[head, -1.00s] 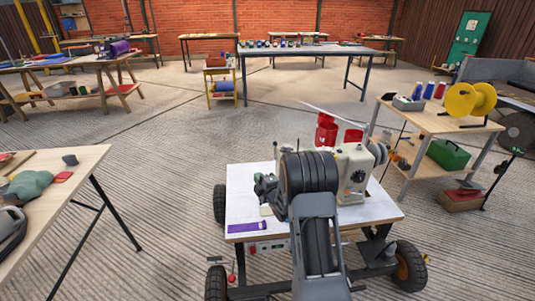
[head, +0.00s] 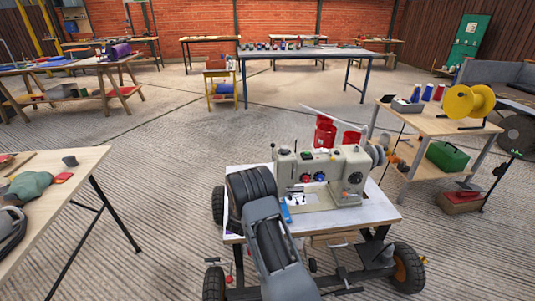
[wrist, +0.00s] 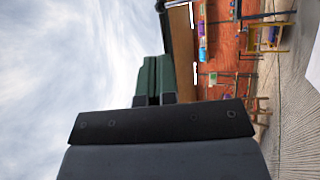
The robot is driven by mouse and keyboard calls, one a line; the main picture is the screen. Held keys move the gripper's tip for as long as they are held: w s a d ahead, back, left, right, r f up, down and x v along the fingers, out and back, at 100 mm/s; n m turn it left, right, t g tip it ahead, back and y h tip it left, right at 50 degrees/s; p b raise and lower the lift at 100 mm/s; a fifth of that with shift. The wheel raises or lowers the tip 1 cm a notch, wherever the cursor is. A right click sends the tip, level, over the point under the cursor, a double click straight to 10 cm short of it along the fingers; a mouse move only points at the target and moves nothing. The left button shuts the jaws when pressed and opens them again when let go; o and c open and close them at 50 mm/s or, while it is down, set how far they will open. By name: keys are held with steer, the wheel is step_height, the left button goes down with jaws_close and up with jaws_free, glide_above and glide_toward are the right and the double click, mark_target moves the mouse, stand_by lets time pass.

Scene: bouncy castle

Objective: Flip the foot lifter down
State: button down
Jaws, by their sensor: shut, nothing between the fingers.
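The sewing machine (head: 325,172) is cream-coloured, with red and blue knobs on its front. It stands upright on the white-topped wheeled table (head: 375,214). Its head and needle area are at its left end; the foot lifter is too small or hidden to make out. My arm lies left of the machine in the head view, and its links hide my gripper there. In the wrist view my gripper (wrist: 152,80) shows two green fingers closed together and empty, with no part of the machine in view.
A wooden side table at right holds a yellow spool (head: 470,101), thread cones and, below, a green toolbox (head: 448,156). Another wooden table (head: 75,180) is at left. Open floor lies between.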

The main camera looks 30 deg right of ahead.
steer(key=shift+w+a, duration=0.1)
steer(key=shift+w, duration=0.05)
steer(key=b, duration=0.2)
glide_toward(272, 147)
steer(key=x, duration=0.7)
steer(key=shift+w+d, duration=0.25)
